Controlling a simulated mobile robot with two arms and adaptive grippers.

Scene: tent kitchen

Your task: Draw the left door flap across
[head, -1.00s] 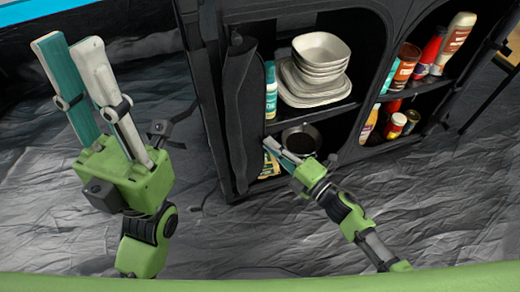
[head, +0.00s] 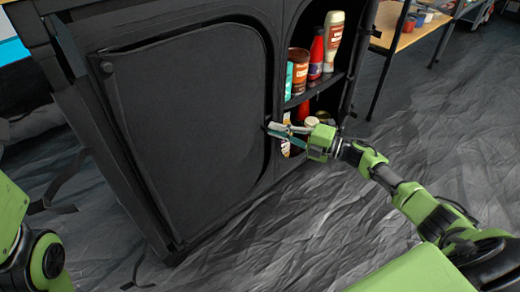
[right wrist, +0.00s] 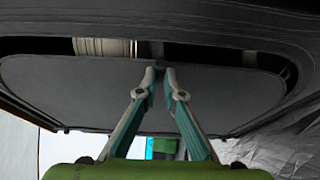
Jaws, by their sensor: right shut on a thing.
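The left door flap (head: 190,105) is a dark panel spread over the left opening of the black cabinet. My right gripper (head: 272,129) is at the flap's right edge, about mid-height. In the right wrist view, its fingertips (right wrist: 160,74) are closed together on the edge of the flap (right wrist: 75,90). A narrow gap shows past that edge, with pale ribbed dishes (right wrist: 105,47) inside. The head view shows no dishes, as the flap hides them. My left gripper is out of view; only part of that arm shows at the left.
The right opening is uncovered, with a white-capped bottle (head: 333,40), a red bottle (head: 317,52) and a brown jar (head: 299,68) on its shelf. A wooden table (head: 405,30) stands at the back right. The crinkled grey floor (head: 300,220) in front is clear.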

